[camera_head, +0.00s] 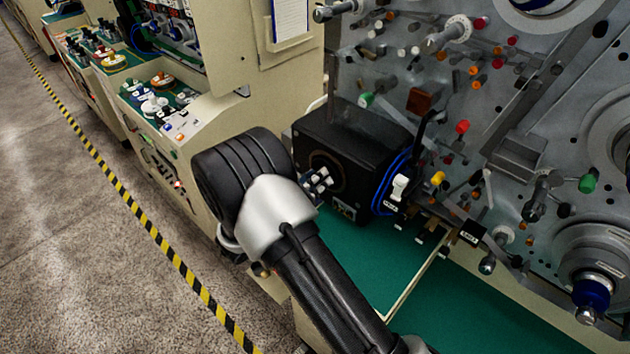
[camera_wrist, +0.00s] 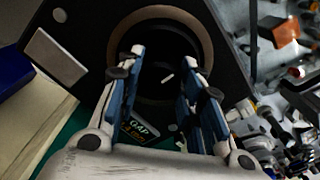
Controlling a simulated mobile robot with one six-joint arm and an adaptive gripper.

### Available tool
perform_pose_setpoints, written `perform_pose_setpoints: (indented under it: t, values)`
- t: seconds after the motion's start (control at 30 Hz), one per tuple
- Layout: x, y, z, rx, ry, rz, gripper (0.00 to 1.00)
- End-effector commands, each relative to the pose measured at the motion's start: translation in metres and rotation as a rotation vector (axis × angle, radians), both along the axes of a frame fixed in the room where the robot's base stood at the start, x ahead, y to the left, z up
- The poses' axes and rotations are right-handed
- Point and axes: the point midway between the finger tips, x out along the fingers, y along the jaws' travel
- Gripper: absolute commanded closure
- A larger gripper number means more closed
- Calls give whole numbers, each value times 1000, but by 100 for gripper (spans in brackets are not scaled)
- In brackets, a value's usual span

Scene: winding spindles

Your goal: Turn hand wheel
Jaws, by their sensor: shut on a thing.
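A black box (camera_head: 352,155) stands on the green bench, with a round opening rimmed by a brownish ring on its face. The dark hand wheel (camera_wrist: 165,42) appears to sit inside this ring, mostly lost in shadow. My gripper (camera_head: 319,181) is right at that face. In the wrist view my gripper (camera_wrist: 167,66) has its two blue-padded fingers on either side of the dark wheel, shut on it. The exact contact is too dark to make out.
A grey panel (camera_head: 400,65) crowded with pegs, knobs and spindles rises behind and right of the box. A beige cabinet (camera_head: 235,45) stands at the back left. Green bench surface (camera_head: 460,310) is clear in front. Yellow-black tape (camera_head: 150,230) marks the floor.

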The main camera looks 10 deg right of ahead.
Motion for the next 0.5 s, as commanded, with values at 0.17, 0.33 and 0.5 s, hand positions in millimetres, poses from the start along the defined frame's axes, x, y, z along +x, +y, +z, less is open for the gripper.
perform_pose_setpoints:
  t: [0.17, 0.33, 0.5]
  values:
    - [0, 0, 0, 19, -28, 0, 90]
    - [0, 0, -2, 66, -98, 0, 90]
    - [0, 0, -2, 139, -210, 1, 90]
